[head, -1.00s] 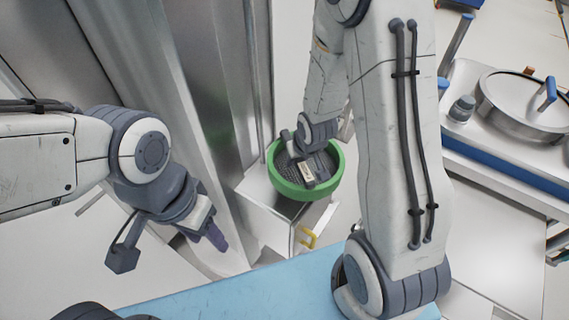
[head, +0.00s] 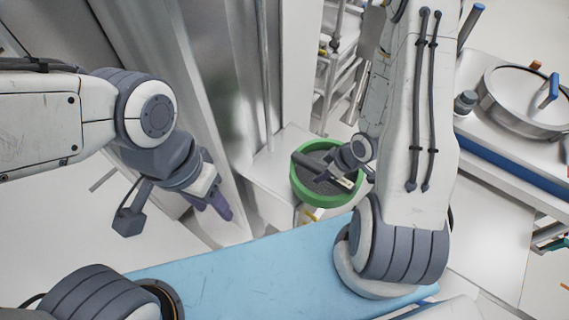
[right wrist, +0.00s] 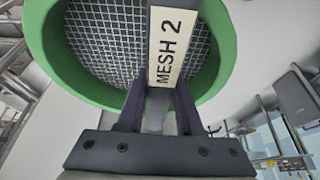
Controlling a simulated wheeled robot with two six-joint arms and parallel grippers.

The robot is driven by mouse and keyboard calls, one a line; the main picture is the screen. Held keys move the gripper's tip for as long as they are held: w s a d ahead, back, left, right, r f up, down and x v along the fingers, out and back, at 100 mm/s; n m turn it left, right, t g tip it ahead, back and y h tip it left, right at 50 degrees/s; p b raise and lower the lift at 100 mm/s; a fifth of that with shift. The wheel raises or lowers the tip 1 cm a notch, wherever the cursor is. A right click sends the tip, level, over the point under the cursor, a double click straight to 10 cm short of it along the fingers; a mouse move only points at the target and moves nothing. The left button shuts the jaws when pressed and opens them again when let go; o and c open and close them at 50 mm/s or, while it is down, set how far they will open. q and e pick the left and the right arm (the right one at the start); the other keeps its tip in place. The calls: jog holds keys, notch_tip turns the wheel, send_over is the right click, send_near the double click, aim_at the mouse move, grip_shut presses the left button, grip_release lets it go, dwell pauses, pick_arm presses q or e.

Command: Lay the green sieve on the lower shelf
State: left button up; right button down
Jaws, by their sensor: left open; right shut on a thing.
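The green sieve (head: 311,195) is a round green ring with a dark mesh floor, right of centre in the head view. The sieve appears held in the air in front of a white cabinet top (head: 268,158). My left gripper (head: 222,207) is open and empty, well left of the sieve. I cannot tell which surface is the lower shelf; a metal rack (head: 340,50) shows behind, partly hidden by my right arm.
A grey metal upright panel (head: 190,90) stands left of the sieve. A light blue surface (head: 240,270) lies in front. At the right, a bench carries a round steel pan (head: 520,105) with a blue handle.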

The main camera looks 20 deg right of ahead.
jog(key=shift+w+a+f+b, duration=0.2)
jog(key=shift+w+a+b, duration=0.35)
jog(key=shift+b, duration=1.2)
jog(key=shift+w+a+f+b, duration=0.25)
jog(key=shift+w+b, duration=0.4)
jog(key=shift+b, duration=1.05)
jog(key=w+a+r+p, duration=0.1)
jog(key=w+a+p, duration=0.3)
jog(key=w+a, duration=0.4)
jog(key=f+b, duration=0.1)
jog(key=f, duration=0.1)
jog(key=f+b, duration=0.1)
jog(key=f, duration=0.1)
jog(key=d+f+b, duration=0.1)
jog(key=f, duration=0.1)
jog(key=shift+w+f, duration=0.25)
jog(key=shift+w+f+p, duration=0.1)
jog(key=shift+w+p, duration=0.1)
jog(key=shift+p, duration=0.15)
jog(key=shift+a+f, duration=0.1)
jog(key=shift+f, duration=0.05)
